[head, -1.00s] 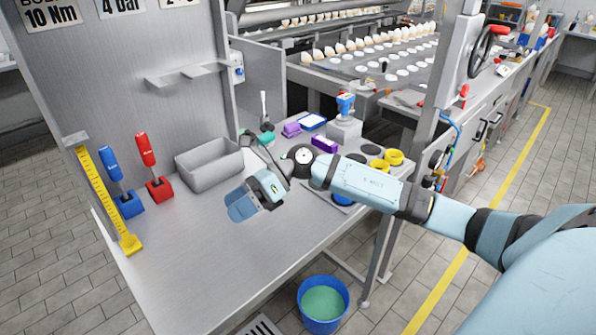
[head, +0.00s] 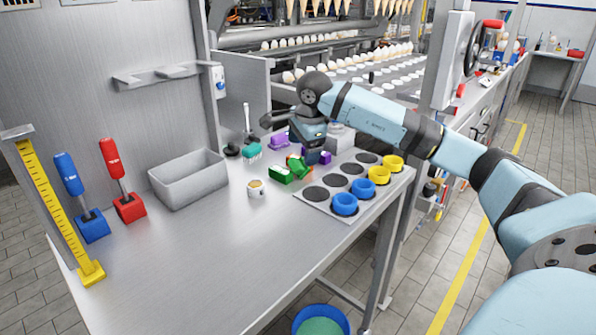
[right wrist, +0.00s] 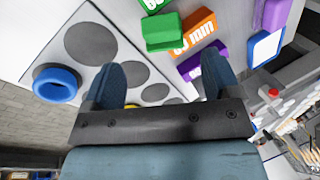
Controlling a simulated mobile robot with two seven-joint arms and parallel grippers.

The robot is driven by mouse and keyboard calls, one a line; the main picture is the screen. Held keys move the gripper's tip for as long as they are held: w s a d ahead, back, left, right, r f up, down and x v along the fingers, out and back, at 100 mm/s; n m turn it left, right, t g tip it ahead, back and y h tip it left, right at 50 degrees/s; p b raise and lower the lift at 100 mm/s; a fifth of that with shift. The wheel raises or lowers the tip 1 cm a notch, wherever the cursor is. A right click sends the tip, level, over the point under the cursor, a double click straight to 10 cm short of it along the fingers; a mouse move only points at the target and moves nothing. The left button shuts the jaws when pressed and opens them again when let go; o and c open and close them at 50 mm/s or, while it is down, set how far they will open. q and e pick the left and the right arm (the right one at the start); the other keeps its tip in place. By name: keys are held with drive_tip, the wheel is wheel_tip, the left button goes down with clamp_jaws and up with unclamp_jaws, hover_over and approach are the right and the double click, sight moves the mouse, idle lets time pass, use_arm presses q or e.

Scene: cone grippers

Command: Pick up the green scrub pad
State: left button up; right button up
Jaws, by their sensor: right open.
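A plain green block, which looks like the green scrub pad (head: 300,167), lies on the metal bench beside the board of dark circles. In the right wrist view the green pad (right wrist: 163,32) lies against or partly over an orange block marked in mm (right wrist: 196,28); I cannot tell which. My right gripper (head: 312,155) points down just behind the pad in the head view. In the right wrist view my right gripper (right wrist: 162,68) has its two blue fingers apart with nothing between them, and the pad shows beyond the tips. My left gripper is out of view.
A lettered green block (head: 280,175) and purple blocks (head: 278,143) lie close by. The circle board (head: 318,193) carries blue rings (head: 344,204) and yellow rings (head: 379,175). A small cup (head: 255,188) and a grey bin (head: 188,178) stand left. The front bench is clear.

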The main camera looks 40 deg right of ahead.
sight(299, 163)
drive_tip(key=b+x, duration=0.1)
drive_tip(key=x, duration=0.5)
drive_tip(key=shift+w+a+f, duration=0.1)
drive_tip(key=shift+w+f, duration=0.05)
drive_tip(key=shift+w, duration=0.05)
drive_tip(key=shift+f, duration=0.1)
drive_tip(key=shift+c, duration=0.2)
drive_tip(key=c, duration=1)
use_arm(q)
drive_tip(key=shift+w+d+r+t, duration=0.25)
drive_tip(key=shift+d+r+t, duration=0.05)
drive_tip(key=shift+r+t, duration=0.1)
use_arm(e)
drive_tip(key=shift+c, duration=0.2)
use_arm(q)
drive_tip(key=p, duration=0.2)
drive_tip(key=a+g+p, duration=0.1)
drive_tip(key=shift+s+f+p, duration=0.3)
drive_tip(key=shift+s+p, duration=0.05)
drive_tip(key=shift+p, duration=0.05)
use_arm(e)
wheel_tip(299, 163, up, 20)
